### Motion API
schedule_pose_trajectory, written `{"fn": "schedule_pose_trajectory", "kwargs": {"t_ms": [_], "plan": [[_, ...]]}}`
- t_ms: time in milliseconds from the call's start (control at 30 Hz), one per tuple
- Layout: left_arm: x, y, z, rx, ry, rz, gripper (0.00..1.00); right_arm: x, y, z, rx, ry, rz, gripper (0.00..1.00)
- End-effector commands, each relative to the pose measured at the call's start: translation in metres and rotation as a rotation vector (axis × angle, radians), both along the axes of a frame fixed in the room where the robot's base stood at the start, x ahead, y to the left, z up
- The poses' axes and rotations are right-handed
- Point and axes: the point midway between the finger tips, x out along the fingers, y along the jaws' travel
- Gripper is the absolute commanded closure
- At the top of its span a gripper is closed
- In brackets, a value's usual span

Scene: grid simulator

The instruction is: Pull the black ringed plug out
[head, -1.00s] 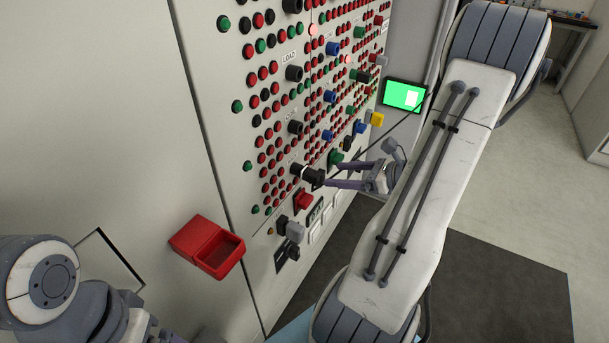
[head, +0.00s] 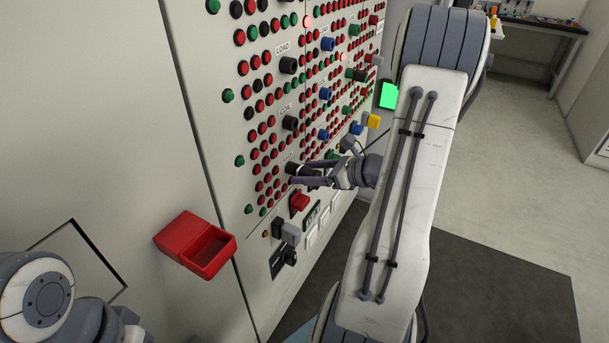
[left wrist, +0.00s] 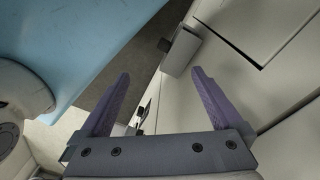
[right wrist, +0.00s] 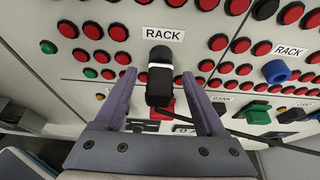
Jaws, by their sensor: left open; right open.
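The black ringed plug (right wrist: 160,84), black with a white ring, sticks out of the panel under a RACK label in the right wrist view. My right gripper (right wrist: 159,74) is open, with one finger on each side of the plug and a gap showing on both sides. In the head view the right gripper (head: 299,173) is at the panel, and its fingers partly hide the plug (head: 293,169). My left gripper (left wrist: 160,73) is open and empty, away from the plug, near a grey block on a pale panel.
The panel carries rows of red, green and black buttons. A red block (head: 299,203) and a grey connector (head: 289,234) sit below the plug. Blue knobs and a green part (right wrist: 252,111) lie to its right. An open red box (head: 197,244) is mounted at left.

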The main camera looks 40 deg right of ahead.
Motion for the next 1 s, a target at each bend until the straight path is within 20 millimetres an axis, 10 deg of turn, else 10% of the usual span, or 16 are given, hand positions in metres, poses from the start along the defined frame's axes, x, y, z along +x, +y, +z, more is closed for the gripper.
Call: {"fn": "schedule_pose_trajectory", "kwargs": {"t_ms": [33,233,1000], "plan": [[0.000,0.000,0.000,0.000,0.000,0.000,0.00,0.000,0.000,0.000,0.000,0.000,0.000,0.28],[0.000,0.000,0.000,0.000,0.000,0.000,0.00,0.000,0.000,0.000,0.000,0.000,0.000,1.00],[0.000,0.000,0.005,0.000,0.000,0.000,0.00,-0.022,-0.009,0.001,0.000,0.000,-0.001,1.00]]}}
